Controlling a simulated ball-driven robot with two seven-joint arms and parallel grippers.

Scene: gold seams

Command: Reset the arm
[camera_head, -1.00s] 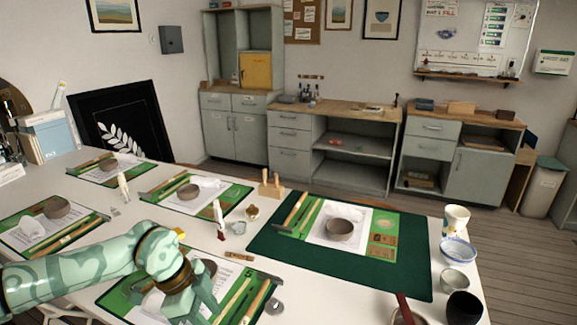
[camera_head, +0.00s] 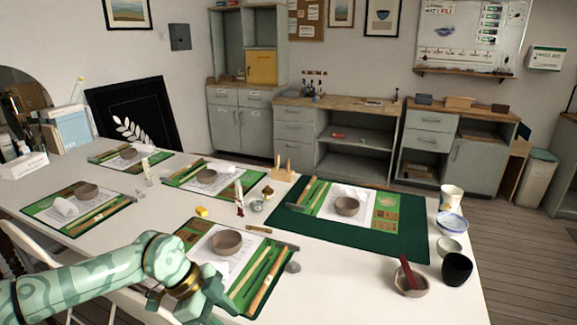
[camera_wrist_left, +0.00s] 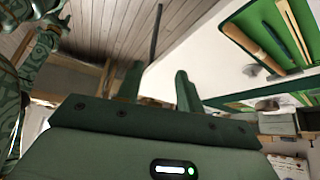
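My left arm, pale green with darker swirls, comes in from the lower left in the head view. Its gripper (camera_head: 205,303) is low at the table's front edge, in front of the nearest green work mat (camera_head: 187,233) and its brown bowl (camera_head: 227,242). In the left wrist view the gripper's two dark green fingers (camera_wrist_left: 158,88) stand apart with nothing seen between them. The fingers point past the table edge, with wooden floor planks behind. My right gripper is in neither view.
The white table (camera_head: 330,290) holds several mats with bowls and tools. A yellow block (camera_head: 201,212) lies behind the nearest mat. A larger dark green mat (camera_head: 415,245), a dark cup (camera_head: 457,268) and a bowl with a red-handled tool (camera_head: 411,282) are at right.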

